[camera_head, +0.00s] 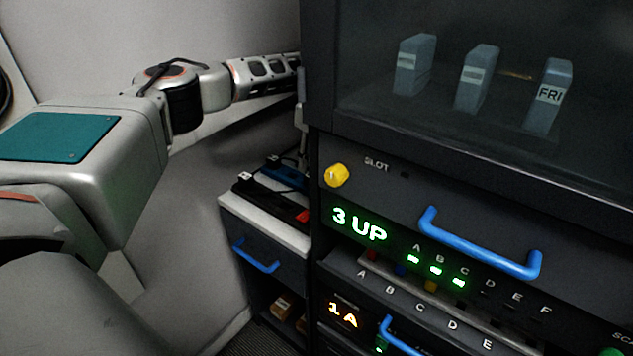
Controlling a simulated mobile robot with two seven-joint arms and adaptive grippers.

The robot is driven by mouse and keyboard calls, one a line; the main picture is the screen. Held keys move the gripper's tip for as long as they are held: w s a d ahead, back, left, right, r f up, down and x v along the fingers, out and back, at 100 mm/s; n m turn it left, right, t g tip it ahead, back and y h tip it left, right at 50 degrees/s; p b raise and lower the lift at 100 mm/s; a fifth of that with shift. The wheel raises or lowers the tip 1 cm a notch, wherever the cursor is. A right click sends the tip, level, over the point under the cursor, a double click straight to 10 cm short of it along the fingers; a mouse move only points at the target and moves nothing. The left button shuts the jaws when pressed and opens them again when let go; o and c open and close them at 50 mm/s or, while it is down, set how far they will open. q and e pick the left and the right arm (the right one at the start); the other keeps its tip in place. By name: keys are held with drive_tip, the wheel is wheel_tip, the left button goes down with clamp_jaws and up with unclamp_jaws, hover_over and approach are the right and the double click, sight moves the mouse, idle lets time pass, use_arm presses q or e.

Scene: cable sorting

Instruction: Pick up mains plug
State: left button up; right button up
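No mains plug can be made out for certain. Dark items lie on the white-topped side cabinet (268,222): a long black block (262,202), a blue piece (284,174) behind it and a small red piece (302,215) at the rack's edge. My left arm reaches in from the left and passes behind the dark rack's left edge. A thin pale sliver (302,118) at its end hangs above the cabinet top, perhaps part of my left gripper. The fingertips and anything in them are hidden. My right gripper is not in view.
The dark rack (318,70) fills the right side, with a glass window and labelled blocks, one reading FRI (550,95). Below are a yellow knob (336,175), a "3 UP" display (359,224) and blue handles (480,250). The side cabinet has a blue drawer handle (255,258).

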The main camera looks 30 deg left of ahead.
use_arm(q)
wheel_tip(320, 180, down, 7)
drive_tip(key=shift+w+r+b, duration=0.1)
drive_tip(key=shift+r+b, duration=0.05)
drive_tip(key=shift+b, duration=0.2)
clamp_jaws()
